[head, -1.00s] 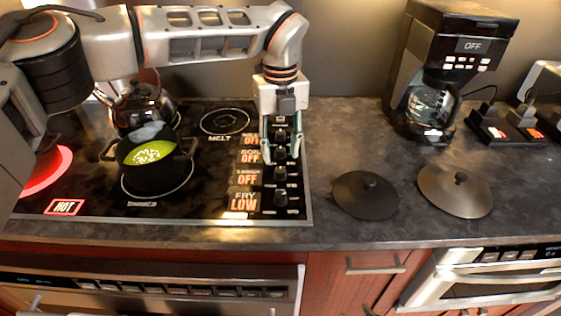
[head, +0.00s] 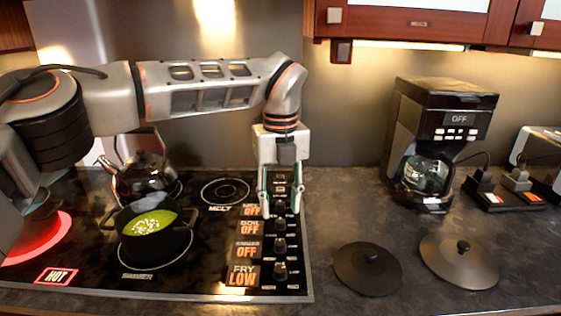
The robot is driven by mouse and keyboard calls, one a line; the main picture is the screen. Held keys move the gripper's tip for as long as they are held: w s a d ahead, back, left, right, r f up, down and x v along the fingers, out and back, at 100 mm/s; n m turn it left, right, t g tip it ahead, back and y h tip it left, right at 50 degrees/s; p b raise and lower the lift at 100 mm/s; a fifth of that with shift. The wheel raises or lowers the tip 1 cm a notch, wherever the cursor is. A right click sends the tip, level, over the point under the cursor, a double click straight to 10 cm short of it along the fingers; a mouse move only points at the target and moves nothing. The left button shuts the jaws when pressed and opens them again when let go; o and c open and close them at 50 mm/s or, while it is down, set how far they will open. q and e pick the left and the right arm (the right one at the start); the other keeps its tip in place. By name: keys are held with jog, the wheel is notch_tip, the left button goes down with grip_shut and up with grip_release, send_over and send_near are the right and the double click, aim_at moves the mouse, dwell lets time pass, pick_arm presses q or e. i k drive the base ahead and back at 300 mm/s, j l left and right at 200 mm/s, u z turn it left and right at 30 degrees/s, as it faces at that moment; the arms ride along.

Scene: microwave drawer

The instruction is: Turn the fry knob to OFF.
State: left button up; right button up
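The fry knob (head: 281,271) is the black knob nearest the front edge of the stove, in the column right of the labels. Its lit label (head: 242,275) reads FRY LOW. The labels of the other knobs behind it read OFF. My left gripper (head: 281,211) hangs fingers down over the back part of the knob column, behind the fry knob and apart from it. Its two fingers are spread with nothing held between them. I cannot tell whether they touch the rearmost knobs. My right gripper is not in view.
A pot with green food (head: 153,228) sits on the stove, with a kettle (head: 148,175) behind it. A burner (head: 40,238) glows red at left, beside a HOT sign. Two dark lids (head: 367,270) (head: 460,262) and a coffee maker (head: 437,140) stand right on the counter.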

aim_at(279, 273)
jog(key=k, duration=0.95)
